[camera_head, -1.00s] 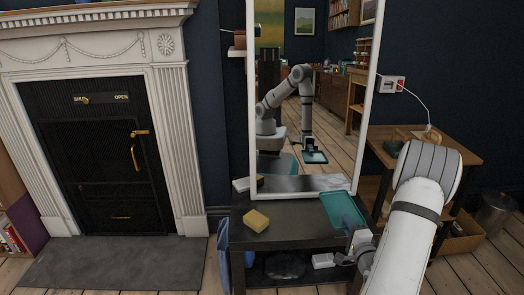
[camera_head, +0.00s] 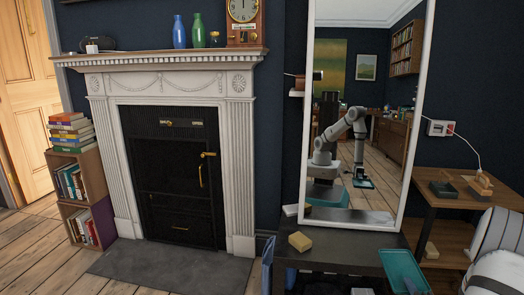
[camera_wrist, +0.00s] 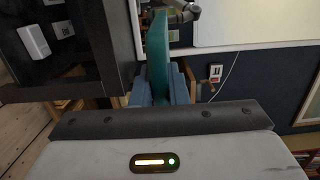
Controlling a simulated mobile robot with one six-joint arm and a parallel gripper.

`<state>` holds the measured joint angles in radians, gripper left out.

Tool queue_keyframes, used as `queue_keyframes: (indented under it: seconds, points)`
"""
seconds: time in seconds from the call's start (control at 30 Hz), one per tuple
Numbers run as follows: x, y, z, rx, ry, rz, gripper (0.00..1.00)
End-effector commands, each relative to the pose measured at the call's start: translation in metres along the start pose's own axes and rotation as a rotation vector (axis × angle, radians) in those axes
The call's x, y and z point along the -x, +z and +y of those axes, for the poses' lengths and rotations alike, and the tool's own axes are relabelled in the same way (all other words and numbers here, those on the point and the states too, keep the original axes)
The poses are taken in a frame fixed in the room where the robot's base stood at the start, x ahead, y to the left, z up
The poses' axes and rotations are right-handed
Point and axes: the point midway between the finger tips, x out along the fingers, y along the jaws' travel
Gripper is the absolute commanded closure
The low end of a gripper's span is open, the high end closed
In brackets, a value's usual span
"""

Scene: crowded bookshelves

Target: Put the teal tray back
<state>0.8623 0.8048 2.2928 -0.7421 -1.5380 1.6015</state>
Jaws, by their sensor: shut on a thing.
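The teal tray (camera_head: 402,270) is at the right end of the dark low table (camera_head: 335,252), near the bottom edge of the head view. In the wrist view the tray (camera_wrist: 157,50) shows edge-on as a tall teal strip, its near end between the blue-grey fingers of my gripper (camera_wrist: 160,88). My gripper is shut on it. In the head view the fingers are largely cut off by the bottom edge. Whether the tray touches the table top is not clear. The mirror (camera_head: 365,110) reflects my arm with the tray.
A yellow sponge (camera_head: 299,241) lies on the table in front of the mirror. A wooden side table (camera_head: 455,205) with small items stands at right. A white block (camera_wrist: 33,40) shows at upper left in the wrist view. The fireplace (camera_head: 175,150) is at left, with open floor.

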Motion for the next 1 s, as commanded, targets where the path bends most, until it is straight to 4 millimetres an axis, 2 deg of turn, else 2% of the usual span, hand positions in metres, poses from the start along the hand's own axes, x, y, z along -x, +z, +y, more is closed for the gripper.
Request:
queue_keyframes:
  seconds: [0.03, 0.27, 0.47, 0.57, 0.73, 0.9, 1.0]
  points:
    - [-0.006, 0.008, 0.001, -0.002, -0.002, -0.009, 1.00]
    - [-0.023, 0.034, 0.005, -0.009, -0.005, -0.018, 1.00]
    - [-0.042, 0.069, 0.011, -0.016, -0.007, -0.033, 1.00]
    - [-0.053, 0.095, 0.015, -0.021, -0.008, -0.045, 1.00]
    - [-0.071, 0.157, 0.025, -0.025, -0.006, -0.071, 1.00]
    - [-0.080, 0.221, 0.035, -0.021, -0.003, -0.094, 1.00]
    - [-0.080, 0.253, 0.040, -0.016, -0.002, -0.104, 1.00]
